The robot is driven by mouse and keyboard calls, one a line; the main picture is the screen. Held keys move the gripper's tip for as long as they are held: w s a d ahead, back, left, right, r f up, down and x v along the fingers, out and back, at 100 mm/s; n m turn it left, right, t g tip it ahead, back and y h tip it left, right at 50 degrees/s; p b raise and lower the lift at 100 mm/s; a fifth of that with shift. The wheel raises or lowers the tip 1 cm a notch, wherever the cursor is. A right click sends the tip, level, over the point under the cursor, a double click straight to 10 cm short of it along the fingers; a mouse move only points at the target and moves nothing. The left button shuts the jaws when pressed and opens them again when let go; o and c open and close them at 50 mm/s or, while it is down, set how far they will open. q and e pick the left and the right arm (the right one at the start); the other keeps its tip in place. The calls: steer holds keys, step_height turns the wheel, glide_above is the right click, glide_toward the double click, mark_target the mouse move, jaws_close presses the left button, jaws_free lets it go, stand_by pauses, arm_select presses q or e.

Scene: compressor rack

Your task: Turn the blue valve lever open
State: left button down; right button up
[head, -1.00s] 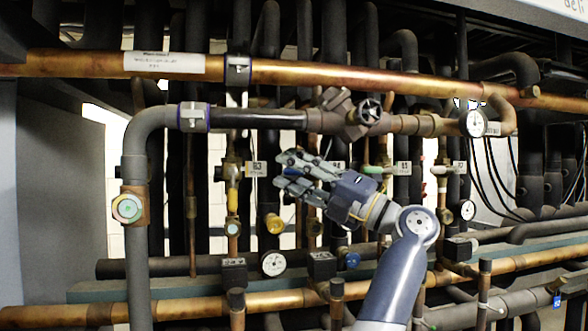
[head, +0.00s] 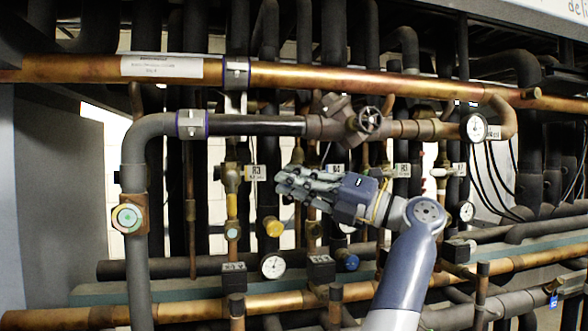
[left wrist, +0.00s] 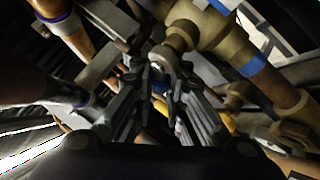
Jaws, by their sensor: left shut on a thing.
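My left gripper (head: 285,182) reaches in from the right in front of the valve row, its fingers closed together and pointing left. In the left wrist view its two fingers (left wrist: 168,85) close around a small dark blue piece (left wrist: 160,84), which I take as the blue valve lever. A rounded brass valve fitting (left wrist: 166,56) stands just beyond the fingertips. In the head view the fingers hide the lever, so its angle cannot be told. My right gripper is in neither view.
A yellow knob (head: 273,227) and a gauge (head: 272,266) sit below the fingers. A brass valve with a yellow body (head: 231,178) stands to the left. A copper pipe (head: 330,77) and a dark pipe with a handwheel (head: 369,120) run above. Pipes crowd closely around.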

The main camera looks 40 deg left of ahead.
arm_select(q)
steer(key=n+h+p, duration=0.2)
steer(key=p, duration=0.1)
steer(key=shift+w+d+f, duration=0.15)
steer(key=shift+f, duration=0.25)
steer(key=shift+w+d+f+n+t+h+p, duration=0.15)
steer(key=shift+f+n+t+h+p, duration=0.15)
steer(key=shift+f+n+h+p, duration=0.45)
steer(key=shift+r+h, duration=0.1)
steer(key=shift+h, duration=0.15)
steer(key=c, duration=1.6)
jaws_free()
steer(key=shift+m, duration=0.25)
steer(key=shift+v, duration=3.7)
